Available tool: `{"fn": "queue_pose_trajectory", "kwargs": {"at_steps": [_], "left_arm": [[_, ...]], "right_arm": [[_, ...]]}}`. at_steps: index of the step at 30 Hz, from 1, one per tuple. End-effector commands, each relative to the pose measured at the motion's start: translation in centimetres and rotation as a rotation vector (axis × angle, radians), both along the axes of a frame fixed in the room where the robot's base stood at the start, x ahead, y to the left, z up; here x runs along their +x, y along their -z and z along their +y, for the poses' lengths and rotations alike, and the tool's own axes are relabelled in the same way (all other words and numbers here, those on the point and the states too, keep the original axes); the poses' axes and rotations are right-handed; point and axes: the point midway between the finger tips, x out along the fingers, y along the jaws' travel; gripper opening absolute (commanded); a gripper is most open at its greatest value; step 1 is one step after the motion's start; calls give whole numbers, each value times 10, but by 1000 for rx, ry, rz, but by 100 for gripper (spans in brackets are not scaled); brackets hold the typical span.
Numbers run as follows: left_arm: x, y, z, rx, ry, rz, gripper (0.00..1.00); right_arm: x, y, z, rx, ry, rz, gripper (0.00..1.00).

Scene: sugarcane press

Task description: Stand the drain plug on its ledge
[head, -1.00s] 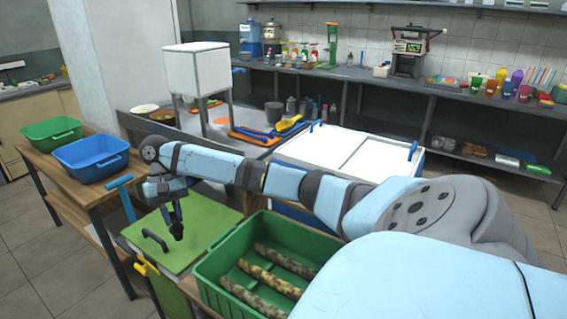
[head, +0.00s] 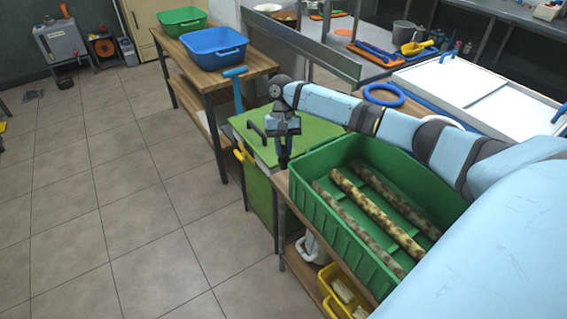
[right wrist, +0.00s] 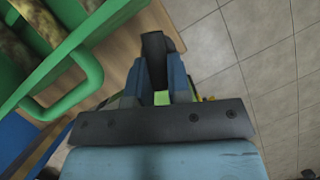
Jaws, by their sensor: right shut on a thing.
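My right gripper (head: 284,160) points down in the head view, near the front right corner of the green-topped cabinet and beside the crate's left corner. In the right wrist view its fingers (right wrist: 155,85) are closed around a dark, blunt piece (right wrist: 154,48), which appears to be the drain plug. The piece's lower part is hidden between the fingers. In the head view it blends with the dark fingertips. I cannot make out the plug's ledge for certain. My left gripper is not in view.
A green crate (head: 322,206) with several mottled canes stands on a wooden bench right of the gripper. The green top (head: 310,131) has a black bent handle (head: 256,128). A blue T-handle (head: 236,85) stands behind. A yellow bin (head: 328,290) sits below.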

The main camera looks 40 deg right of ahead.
Motion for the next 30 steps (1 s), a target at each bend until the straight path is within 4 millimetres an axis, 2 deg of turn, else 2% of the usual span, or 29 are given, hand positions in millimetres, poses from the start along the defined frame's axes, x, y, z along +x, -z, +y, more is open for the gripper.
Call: {"fn": "queue_pose_trajectory", "kwargs": {"at_steps": [4, 9, 12, 23, 24, 27, 30], "left_arm": [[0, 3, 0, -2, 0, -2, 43], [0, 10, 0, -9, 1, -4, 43], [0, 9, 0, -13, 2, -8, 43], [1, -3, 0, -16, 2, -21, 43], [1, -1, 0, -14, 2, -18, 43], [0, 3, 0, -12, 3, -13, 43], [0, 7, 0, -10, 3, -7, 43]], "right_arm": [[0, 14, 0, 0, 0, 2, 0], [-1, 45, 1, 1, -1, 3, 0], [0, 57, 1, 1, 0, 0, 0], [0, 58, 0, 0, 0, 1, 0], [0, 59, 0, 0, 0, 0, 22], [0, 59, 0, 0, 0, 0, 43], [0, 59, 0, 0, 0, 0, 43]]}}
